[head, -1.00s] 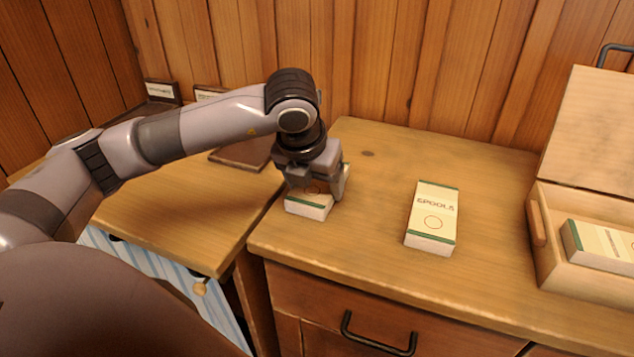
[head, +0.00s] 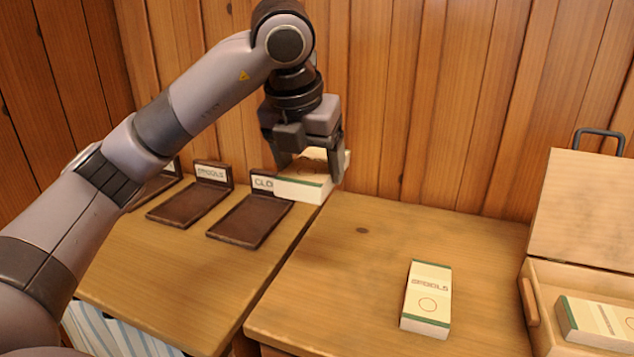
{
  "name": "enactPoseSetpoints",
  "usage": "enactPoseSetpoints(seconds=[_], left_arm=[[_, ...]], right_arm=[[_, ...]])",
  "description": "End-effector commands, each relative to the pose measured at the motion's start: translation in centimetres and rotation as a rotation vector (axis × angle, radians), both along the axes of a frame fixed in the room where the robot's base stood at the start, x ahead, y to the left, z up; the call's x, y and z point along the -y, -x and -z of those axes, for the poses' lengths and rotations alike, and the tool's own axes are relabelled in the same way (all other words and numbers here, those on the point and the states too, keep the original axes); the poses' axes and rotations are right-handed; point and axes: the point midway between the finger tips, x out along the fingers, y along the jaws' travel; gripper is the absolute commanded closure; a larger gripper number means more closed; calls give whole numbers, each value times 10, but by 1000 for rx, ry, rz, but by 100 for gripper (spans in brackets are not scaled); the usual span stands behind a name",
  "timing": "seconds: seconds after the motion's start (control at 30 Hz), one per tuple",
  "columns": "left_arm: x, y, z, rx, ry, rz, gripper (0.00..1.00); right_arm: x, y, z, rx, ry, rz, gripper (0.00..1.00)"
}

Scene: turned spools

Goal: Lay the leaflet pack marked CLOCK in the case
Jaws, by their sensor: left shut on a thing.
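My left gripper (head: 309,172) is shut on a cream leaflet pack (head: 302,188) with a green edge and holds it raised above the worktop. The gripper covers part of the pack's top, and I cannot read its marking. The wooden case (head: 548,311) stands at the right with its lid (head: 589,208) open. A similar pack (head: 597,322) lies in the case; its marking is too small to read. My right gripper is not in view.
A pack marked SPOOLS (head: 427,298) lies on the worktop between the held pack and the case. On the left table are dark holders, one with a partly hidden label starting CLO (head: 250,220) and one marked SPOOLS (head: 190,203).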

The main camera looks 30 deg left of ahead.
Motion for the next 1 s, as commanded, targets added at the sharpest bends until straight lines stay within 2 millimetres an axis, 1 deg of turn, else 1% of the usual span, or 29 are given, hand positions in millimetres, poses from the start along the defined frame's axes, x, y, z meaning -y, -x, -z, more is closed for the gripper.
enactPoseSetpoints(seconds=[0.03, 0.07, 0.27, 0.37, 0.43, 0.57, 0.7, 1.0], left_arm=[[0, 0, -5, 2, 1, -1, 67], [0, 0, -6, 1, 1, -1, 67], [0, 0, -8, 0, 1, 5, 67], [1, 0, -6, -1, 0, 48, 67], [3, -1, -4, -1, 1, 112, 67], [10, -1, 2, -2, 2, 298, 67], [18, -2, 12, -1, 3, 532, 67], [33, -1, 29, -1, 5, 999, 67]], right_arm=[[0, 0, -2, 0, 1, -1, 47], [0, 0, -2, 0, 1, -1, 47], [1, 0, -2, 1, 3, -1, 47], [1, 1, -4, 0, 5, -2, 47], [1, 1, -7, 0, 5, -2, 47], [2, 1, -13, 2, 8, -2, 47], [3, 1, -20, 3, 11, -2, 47], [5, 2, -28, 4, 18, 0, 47]])
